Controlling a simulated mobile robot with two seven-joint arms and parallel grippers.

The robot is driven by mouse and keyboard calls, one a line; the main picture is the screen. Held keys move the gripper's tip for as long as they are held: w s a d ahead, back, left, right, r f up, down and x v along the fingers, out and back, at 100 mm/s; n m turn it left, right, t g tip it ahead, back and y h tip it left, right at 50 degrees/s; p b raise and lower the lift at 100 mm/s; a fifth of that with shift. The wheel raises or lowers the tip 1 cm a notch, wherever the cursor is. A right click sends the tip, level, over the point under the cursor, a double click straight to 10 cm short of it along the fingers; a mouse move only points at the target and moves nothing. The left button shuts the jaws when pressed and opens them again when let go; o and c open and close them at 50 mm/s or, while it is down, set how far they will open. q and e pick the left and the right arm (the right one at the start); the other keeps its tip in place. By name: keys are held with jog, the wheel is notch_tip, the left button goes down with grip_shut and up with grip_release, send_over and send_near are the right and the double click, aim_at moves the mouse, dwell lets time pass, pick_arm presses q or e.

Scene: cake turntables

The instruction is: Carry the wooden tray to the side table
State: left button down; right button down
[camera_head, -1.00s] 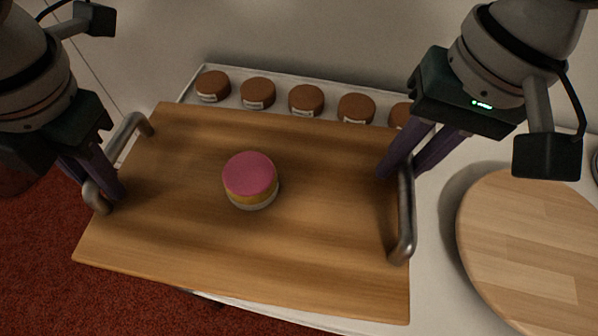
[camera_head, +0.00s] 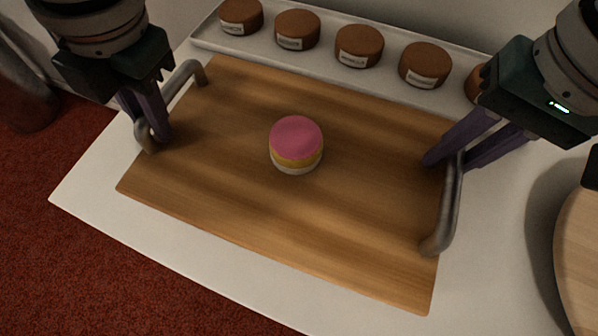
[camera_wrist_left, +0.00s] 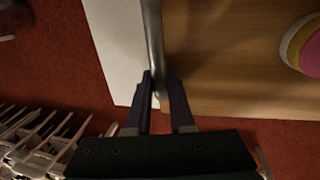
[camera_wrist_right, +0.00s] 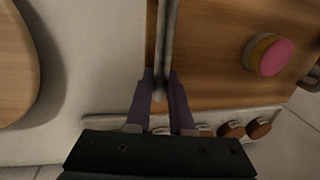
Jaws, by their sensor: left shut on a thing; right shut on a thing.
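The wooden tray (camera_head: 230,170) is over a white table top, with a metal handle at each short end. I cannot tell whether it touches the table. A small round cake with a pink top (camera_head: 296,143) stands near its middle, upright. My left gripper (camera_head: 150,135) is shut on the left handle (camera_head: 185,78), and its fingers straddle the bar in the left wrist view (camera_wrist_left: 158,88). My right gripper (camera_head: 445,160) is shut on the right handle (camera_head: 448,212), also seen in the right wrist view (camera_wrist_right: 160,85).
A white rectangular platter (camera_head: 380,88) with several brown labelled cakes (camera_head: 297,29) lies right behind the tray. A round wooden board (camera_head: 580,250) is at the right edge. Bare white table (camera_head: 90,190) shows left and in front, with red carpet (camera_head: 60,270) beyond.

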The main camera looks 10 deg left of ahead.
aim_at(436, 177)
pick_arm(q)
jog(key=shift+a, duration=0.1)
pick_arm(e)
jog(key=shift+d, duration=0.1)
